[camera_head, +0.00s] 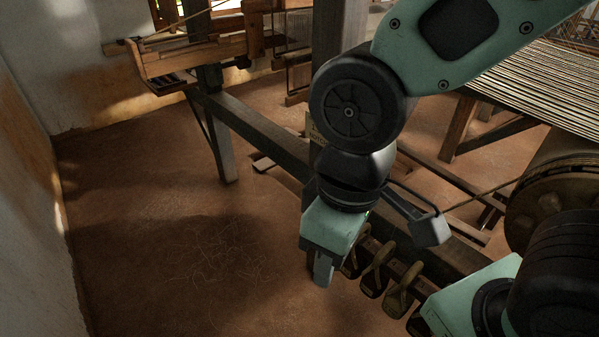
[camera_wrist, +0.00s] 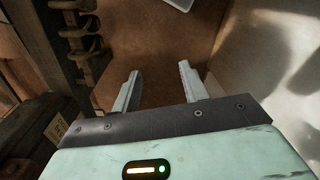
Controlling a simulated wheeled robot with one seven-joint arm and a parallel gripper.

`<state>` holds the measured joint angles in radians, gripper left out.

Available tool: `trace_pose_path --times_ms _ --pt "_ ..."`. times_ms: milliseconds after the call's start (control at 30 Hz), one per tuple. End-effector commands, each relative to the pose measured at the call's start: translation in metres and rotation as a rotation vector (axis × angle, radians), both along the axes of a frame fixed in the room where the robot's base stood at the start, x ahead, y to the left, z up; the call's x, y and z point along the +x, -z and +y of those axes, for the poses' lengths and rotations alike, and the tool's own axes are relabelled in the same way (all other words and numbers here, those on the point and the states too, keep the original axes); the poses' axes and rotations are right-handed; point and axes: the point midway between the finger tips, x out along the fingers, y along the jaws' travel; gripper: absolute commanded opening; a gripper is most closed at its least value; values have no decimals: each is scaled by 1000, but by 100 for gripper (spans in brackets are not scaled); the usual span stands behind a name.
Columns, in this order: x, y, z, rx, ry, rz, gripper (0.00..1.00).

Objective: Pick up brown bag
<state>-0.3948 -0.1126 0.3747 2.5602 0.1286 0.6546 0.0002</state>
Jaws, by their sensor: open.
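My gripper (camera_head: 323,272) hangs over the open floor beside the long loom beam, pointing down. In the wrist view its two fingers (camera_wrist: 159,70) are spread apart, with only brown floor between them. I see no clear brown bag. A small tan patch with print (camera_head: 314,128) shows partly behind my arm in the head view. A tan printed label (camera_wrist: 57,128) shows at the left of the wrist view. I cannot tell whether either belongs to the bag.
The loom's dark beam (camera_head: 262,128) runs diagonally beside my arm. Several curved brown pieces (camera_head: 400,298) hang along its near part. Striped cloth (camera_head: 545,88) and a large wooden roller (camera_head: 552,200) are at the right.

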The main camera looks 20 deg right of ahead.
Motion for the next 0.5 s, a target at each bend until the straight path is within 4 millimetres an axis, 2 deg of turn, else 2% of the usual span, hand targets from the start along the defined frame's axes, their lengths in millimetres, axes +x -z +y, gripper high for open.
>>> trace_pose_path --times_ms 67,167,267,367,467,500 --pt "2 1 0 1 11 0 44" --pt "17 10 -5 9 102 5 44" --pt "51 30 -18 31 317 10 44" --pt "99 58 -47 62 630 14 44" --pt "144 89 -90 94 967 14 44" --pt "160 102 -110 106 1097 12 44"
